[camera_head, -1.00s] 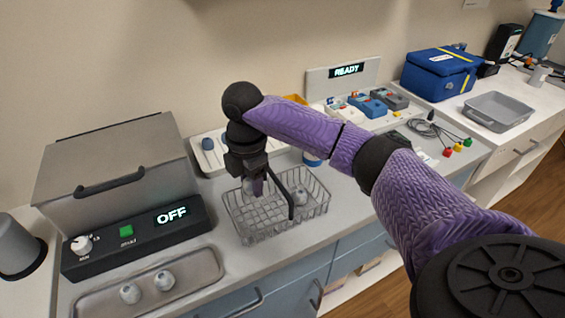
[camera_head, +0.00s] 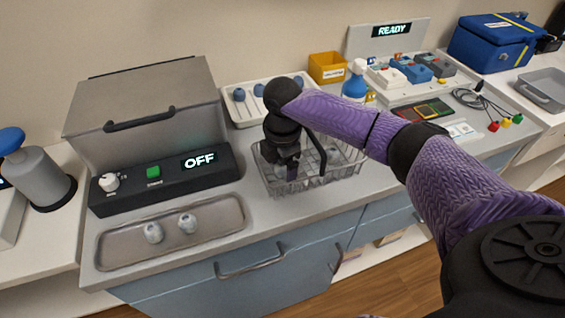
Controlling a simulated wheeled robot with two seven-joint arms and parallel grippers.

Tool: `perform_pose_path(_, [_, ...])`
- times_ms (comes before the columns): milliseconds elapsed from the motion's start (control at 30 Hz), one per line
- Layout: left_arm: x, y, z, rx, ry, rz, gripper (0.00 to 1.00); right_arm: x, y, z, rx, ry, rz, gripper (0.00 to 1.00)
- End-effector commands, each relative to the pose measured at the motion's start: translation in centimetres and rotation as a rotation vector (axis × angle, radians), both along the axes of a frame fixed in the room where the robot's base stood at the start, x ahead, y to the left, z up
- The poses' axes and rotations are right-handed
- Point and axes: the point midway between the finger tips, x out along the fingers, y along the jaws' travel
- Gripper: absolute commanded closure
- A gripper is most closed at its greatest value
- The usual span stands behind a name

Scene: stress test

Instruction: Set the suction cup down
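Two pale grey suction cups, one at left (camera_head: 153,232) and one at right (camera_head: 187,223), stand in the shallow metal tray (camera_head: 112,251) at the front left of the counter. A wire basket (camera_head: 355,168) stands right of them; a pale rounded thing inside it is partly hidden behind my arm. My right gripper (camera_head: 291,173) points down at the left part of the basket. Its fingers are dark and close to the wires, so I cannot tell whether they are apart or hold a suction cup. My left gripper is out of view.
A lidded machine (camera_head: 145,108) showing OFF stands behind the metal tray. A white rack (camera_head: 238,117), a blue bottle (camera_head: 355,84) and a yellow bin (camera_head: 327,67) stand behind the basket. Cables (camera_head: 480,100) lie at right. The counter between metal tray and basket is clear.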

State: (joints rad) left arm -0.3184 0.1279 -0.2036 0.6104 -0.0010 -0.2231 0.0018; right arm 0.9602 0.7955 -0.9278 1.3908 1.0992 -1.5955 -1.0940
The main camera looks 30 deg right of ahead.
Motion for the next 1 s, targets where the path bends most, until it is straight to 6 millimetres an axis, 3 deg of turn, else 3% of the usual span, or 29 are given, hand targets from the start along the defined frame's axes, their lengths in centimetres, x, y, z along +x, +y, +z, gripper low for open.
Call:
perform_pose_path(233, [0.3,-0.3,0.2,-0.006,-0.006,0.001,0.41,0.0,0.0,0.7,0.000,-0.001,0.001,0.17])
perform_pose_path(500, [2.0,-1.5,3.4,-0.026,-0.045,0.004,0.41,0.1,0.0,8.4,0.001,-0.005,0.000,0.17])
perform_pose_path(700, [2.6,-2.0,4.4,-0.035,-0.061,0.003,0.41,0.1,0.0,11.8,0.002,-0.002,0.000,0.17])
perform_pose_path(1000, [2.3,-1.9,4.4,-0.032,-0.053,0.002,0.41,0.0,0.0,12.3,0.001,0.001,0.000,0.17])
